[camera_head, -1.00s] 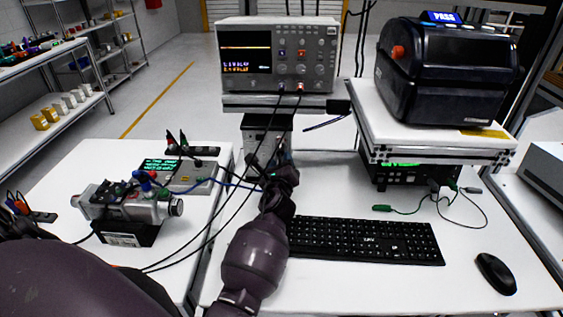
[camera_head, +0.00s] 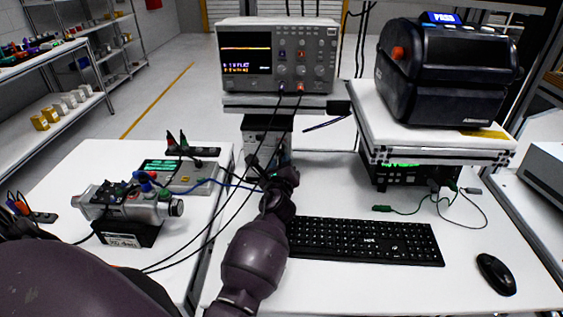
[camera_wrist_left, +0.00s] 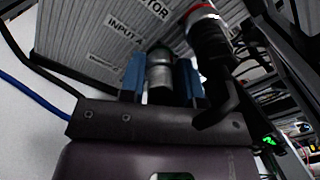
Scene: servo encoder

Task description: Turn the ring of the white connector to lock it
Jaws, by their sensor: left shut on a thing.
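My left gripper (camera_wrist_left: 160,78) has blue fingers on either side of a short pale grey cylindrical connector (camera_wrist_left: 160,72) and is shut on it. The connector points at the face of a grey box (camera_wrist_left: 85,35) lettered "INPUT A". Its far end lies close to that face; whether it is seated or locked cannot be told. In the head view the box (camera_head: 256,128) stands under the oscilloscope shelf, and my dark left wrist and gripper (camera_head: 277,172) hide its lower front. The connector itself is hidden there. My right gripper is not in view.
A second connector with a red ring (camera_wrist_left: 205,22) and a black cable sits beside the gripper. Loose cables (camera_head: 215,228) hang left of my arm. A keyboard (camera_head: 365,241) lies right of it, and a motor (camera_head: 130,205) stands on the left table.

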